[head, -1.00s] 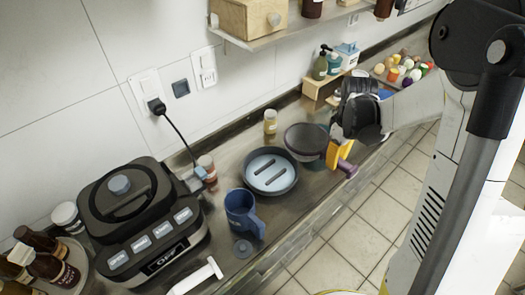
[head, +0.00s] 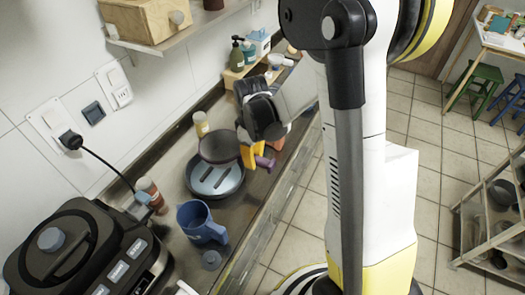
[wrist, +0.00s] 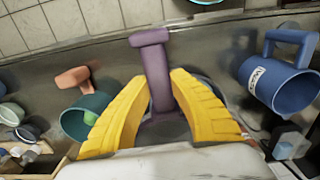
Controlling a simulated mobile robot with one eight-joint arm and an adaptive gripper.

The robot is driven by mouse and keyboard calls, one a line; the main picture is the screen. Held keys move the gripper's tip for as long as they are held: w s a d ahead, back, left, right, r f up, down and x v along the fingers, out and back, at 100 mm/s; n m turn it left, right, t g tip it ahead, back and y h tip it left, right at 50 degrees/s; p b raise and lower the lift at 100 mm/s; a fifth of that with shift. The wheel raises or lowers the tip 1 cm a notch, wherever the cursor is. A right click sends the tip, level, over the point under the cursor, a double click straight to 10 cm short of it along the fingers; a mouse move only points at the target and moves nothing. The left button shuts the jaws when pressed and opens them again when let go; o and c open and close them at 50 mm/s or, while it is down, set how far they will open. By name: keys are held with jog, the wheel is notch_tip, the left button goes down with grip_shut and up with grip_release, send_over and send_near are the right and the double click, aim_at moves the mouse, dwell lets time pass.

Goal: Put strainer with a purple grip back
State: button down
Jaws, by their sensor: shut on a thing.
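The strainer (head: 219,147) shows in the head view as a dark round bowl, with its purple grip (head: 264,162) to its right. My gripper (head: 248,157) has its yellow fingers shut on the strainer at the grip. In the wrist view the purple grip (wrist: 153,65) stands between the two yellow fingers (wrist: 155,112), and most of the bowl is hidden. In the head view the strainer overlaps the far edge of a dark blue-grey pan (head: 214,183); I cannot tell its height above it.
A blue jug (head: 199,222) and a black cooker (head: 85,250) stand on the counter nearer me. A small jar (head: 201,124) is behind the pan by the wall. A metal rack (head: 490,225) with dark cookware and green and blue stools are at the right. Floor between is clear.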

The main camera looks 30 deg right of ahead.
jog(key=a+f+b, duration=0.1)
jog(key=a+f, duration=0.1)
jog(key=a+f+b, duration=0.1)
jog(key=a+f, duration=0.1)
jog(key=f, duration=0.1)
jog(key=shift+s+a+f+b, duration=0.15)
jog(key=shift+a+f+b, duration=0.05)
jog(key=shift+b, duration=0.1)
jog(key=shift+f, duration=0.4)
jog(key=c, duration=1.3)
grip_release()
